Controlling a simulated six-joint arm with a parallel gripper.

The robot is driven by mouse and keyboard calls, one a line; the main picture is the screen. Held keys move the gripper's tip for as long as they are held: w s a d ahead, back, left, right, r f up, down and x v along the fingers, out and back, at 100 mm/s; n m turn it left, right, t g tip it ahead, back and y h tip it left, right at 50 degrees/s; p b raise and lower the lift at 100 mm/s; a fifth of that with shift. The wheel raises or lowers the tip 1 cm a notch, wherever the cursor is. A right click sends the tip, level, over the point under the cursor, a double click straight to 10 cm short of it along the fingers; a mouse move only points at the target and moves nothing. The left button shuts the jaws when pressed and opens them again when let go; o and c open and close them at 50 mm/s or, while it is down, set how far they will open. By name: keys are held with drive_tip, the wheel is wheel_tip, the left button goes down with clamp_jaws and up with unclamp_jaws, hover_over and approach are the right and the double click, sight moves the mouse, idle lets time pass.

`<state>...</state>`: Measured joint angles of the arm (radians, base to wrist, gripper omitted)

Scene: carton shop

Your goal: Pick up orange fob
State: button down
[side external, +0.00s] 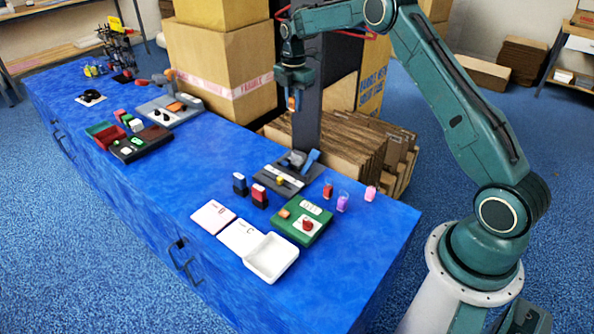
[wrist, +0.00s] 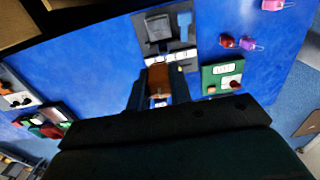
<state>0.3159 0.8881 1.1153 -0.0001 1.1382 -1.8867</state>
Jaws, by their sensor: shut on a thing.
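My gripper (side external: 293,98) is raised well above the blue table, over its right half and near the far edge. It is shut on the orange fob (side external: 291,103), of which a small orange part shows between the fingers in the side view. In the wrist view the orange-brown fob (wrist: 159,78) sits between the two fingertips of my gripper (wrist: 158,88). The fingers hide its sides. The fob is clear of the table and touches nothing else that I can see.
Below on the blue table (side external: 340,265) are a dark grey board (side external: 290,178), a green board (side external: 300,222), a white tray (side external: 272,258), flat cards (side external: 214,217) and small coloured containers (side external: 343,201). Cardboard boxes (side external: 222,65) stand behind the table. The table's middle is bare.

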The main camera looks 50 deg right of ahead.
drive_tip(key=shift+r, duration=0.6)
drive_tip(key=shift+a, duration=0.1)
drive_tip(key=shift+s+a+f+m, duration=0.15)
drive_tip(key=shift+a+f+m, duration=0.05)
drive_tip(key=shift+a+m, duration=0.2)
drive_tip(key=shift+s+a+f+m, duration=0.15)
drive_tip(key=shift+a+m, duration=0.15)
drive_tip(key=shift+a, duration=0.1)
drive_tip(key=s+a+f+m, duration=0.3)
drive_tip(key=s+a+m, duration=0.5)
drive_tip(key=s+a+f+m, duration=0.3)
drive_tip(key=s+a+m, duration=0.5)
drive_tip(key=shift+a+f+m, duration=0.3)
drive_tip(key=shift+a+f, duration=0.05)
drive_tip(key=shift+a, duration=0.05)
drive_tip(key=s+a+r, duration=0.4)
drive_tip(key=a+r, duration=0.2)
drive_tip(key=a, duration=0.5)
hover_over(284, 255)
wheel_tip(284, 255, down, 16)
drive_tip(key=shift+f, duration=0.1)
